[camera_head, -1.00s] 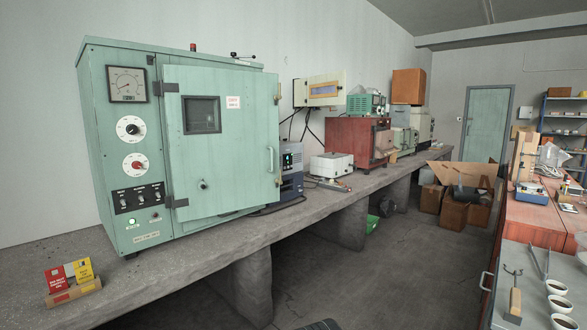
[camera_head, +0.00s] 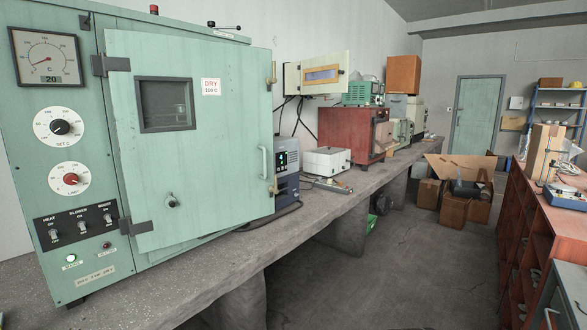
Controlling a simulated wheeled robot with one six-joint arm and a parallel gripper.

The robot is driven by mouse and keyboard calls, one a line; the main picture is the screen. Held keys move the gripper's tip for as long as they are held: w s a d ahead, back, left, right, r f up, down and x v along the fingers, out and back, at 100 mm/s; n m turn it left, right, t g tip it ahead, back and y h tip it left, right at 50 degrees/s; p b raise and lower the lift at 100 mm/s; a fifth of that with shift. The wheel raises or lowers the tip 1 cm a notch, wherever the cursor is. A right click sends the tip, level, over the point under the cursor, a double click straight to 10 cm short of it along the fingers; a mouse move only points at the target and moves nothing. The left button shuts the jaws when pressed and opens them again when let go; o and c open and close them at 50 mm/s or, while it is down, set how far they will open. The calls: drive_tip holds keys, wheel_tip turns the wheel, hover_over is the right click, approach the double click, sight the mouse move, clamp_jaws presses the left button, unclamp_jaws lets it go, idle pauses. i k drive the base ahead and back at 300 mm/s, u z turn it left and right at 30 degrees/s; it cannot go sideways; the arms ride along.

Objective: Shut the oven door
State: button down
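The green oven (camera_head: 65,205) stands on the concrete bench at the left. Its pale green door (camera_head: 215,175) has a small dark window (camera_head: 166,104), a "DRY" label and a vertical handle (camera_head: 264,163) near its right edge. The hinges are on the door's left side. The door stands slightly proud of the oven body and looks a little ajar, with its lower edge slanting out from the front. Latch pieces (camera_head: 272,75) show beside its right edge. My gripper is not in view.
The concrete bench (camera_head: 330,200) runs back to the right, with a dark blue instrument (camera_head: 287,168), a white box (camera_head: 327,161) and a red cabinet (camera_head: 345,130). The floor (camera_head: 390,270) is open between it and the red counter (camera_head: 535,215). Cardboard boxes (camera_head: 455,205) stand farther back.

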sight(218, 167)
drive_tip(key=u, duration=0.2)
drive_tip(key=i, duration=0.85)
drive_tip(key=u, duration=0.55)
